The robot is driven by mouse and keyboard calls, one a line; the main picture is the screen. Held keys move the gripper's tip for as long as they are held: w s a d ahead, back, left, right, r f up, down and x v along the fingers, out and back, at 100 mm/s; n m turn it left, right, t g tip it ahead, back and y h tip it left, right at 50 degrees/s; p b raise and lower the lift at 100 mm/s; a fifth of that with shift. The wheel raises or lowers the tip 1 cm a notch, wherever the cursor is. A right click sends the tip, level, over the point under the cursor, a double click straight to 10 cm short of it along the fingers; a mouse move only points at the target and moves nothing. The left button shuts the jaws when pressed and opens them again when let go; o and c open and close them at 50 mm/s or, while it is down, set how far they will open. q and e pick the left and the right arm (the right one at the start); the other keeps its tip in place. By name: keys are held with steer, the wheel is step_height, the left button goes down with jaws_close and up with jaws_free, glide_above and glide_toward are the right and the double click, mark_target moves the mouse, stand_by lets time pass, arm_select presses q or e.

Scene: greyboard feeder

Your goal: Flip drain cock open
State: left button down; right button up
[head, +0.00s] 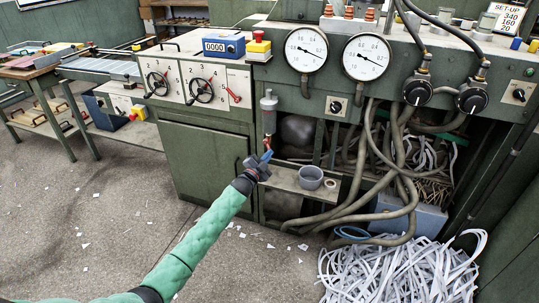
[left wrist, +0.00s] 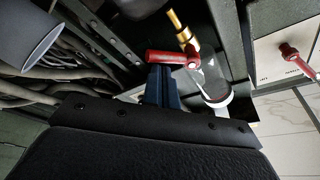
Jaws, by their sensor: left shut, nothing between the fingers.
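The drain cock's red lever (head: 267,141) shows small in the head view, below a grey cylinder (head: 268,103) on the machine front. In the left wrist view the red lever (left wrist: 165,57) sticks out to the left from the valve, crosswise to its brass outlet (left wrist: 179,25). My left gripper (head: 266,156) is just below the cock in the head view. Its blue fingers (left wrist: 162,80) are shut and empty, with their tips right at the lever in the left wrist view. I cannot tell whether they touch it. My right gripper is not in view.
A grey cup (head: 310,178) and a small ring (head: 330,183) stand on a shelf right of my gripper. Thick hoses (head: 383,160) hang further right, above a heap of paper strips (head: 400,270). A red-handled switch (left wrist: 287,50) is near the cock. Floor at left is open.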

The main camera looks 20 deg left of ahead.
arm_select(q)
steer(key=m, duration=0.1)
steer(key=a+m+g, duration=0.1)
steer(key=m, duration=0.1)
steer(key=f+m, duration=0.1)
steer(key=m, duration=0.1)
steer(key=shift+a+g+h, duration=0.3)
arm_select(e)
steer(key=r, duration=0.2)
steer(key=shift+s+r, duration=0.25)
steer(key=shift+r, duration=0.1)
arm_select(q)
steer(key=shift+a, duration=0.15)
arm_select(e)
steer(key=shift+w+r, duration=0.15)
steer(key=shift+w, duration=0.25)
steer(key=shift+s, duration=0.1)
